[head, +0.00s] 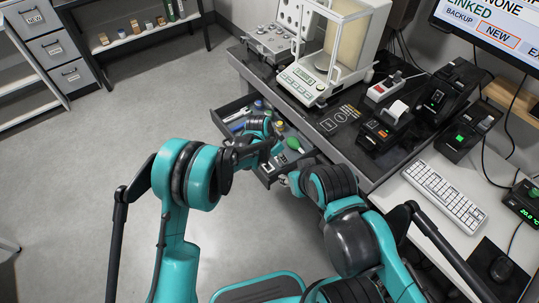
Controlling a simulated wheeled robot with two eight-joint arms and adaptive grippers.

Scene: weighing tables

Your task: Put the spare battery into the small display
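A small display (522,203) with green digits reading about 20.0 stands at the right edge, beside the mouse; its battery place does not show. I cannot make out the spare battery. An open drawer (222,116) under the weighing table holds several small items, partly covered by my arms. My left gripper (266,128) is over the drawer; its fingers are too small and overlapped to read. My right gripper (284,180) is by the drawer's near end, mostly hidden behind its own wrist. I cannot tell whether either holds anything.
A balance (311,85) stands at the table's back left. Black devices (388,127) with a paper roll stand in the middle. A keyboard (444,197) and mouse (501,268) lie on the white desk at right. The floor at left is clear; shelves stand behind.

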